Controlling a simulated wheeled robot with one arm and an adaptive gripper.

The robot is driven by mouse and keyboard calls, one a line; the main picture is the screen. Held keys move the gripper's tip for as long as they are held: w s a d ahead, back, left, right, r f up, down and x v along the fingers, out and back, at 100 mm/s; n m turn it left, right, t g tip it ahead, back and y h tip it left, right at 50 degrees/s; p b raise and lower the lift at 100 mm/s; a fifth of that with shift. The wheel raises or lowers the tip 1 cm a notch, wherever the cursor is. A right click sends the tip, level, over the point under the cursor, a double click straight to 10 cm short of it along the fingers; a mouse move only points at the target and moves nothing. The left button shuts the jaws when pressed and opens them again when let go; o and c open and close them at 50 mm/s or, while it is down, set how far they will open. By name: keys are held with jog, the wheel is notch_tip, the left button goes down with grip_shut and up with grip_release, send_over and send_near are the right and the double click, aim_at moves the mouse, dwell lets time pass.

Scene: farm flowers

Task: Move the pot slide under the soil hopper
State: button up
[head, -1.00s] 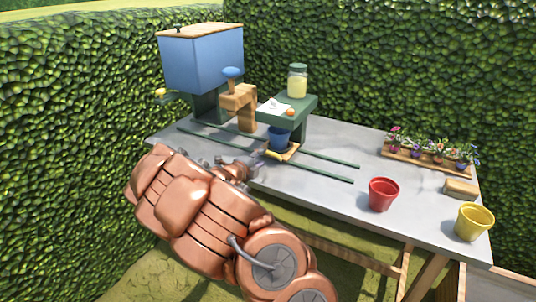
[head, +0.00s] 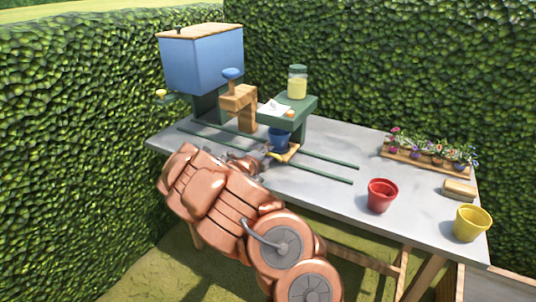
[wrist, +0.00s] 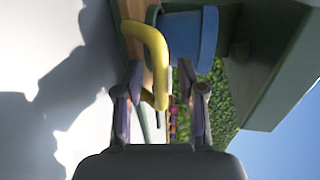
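The pot slide is a small wooden plate (head: 291,150) with a curved yellow handle (head: 276,157), and it sits on green rails below a green shelf. A blue pot (head: 278,138) stands on it. The soil hopper (head: 203,62) is a blue box with a wooden lid, farther left along the rails. My gripper (head: 263,161) is at the near side of the slide, close to the handle. In the wrist view my gripper (wrist: 160,82) is open, and the yellow handle (wrist: 156,45) reaches between its fingers. The blue pot (wrist: 187,35) is just beyond. Firm contact with the handle cannot be seen.
The green shelf (head: 306,108) above the pot carries a jar (head: 297,83) and a paper. A red pot (head: 382,196), yellow pot (head: 472,223) and flower tray (head: 400,158) are at right.

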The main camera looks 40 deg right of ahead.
grip_shut()
dwell(0.7)
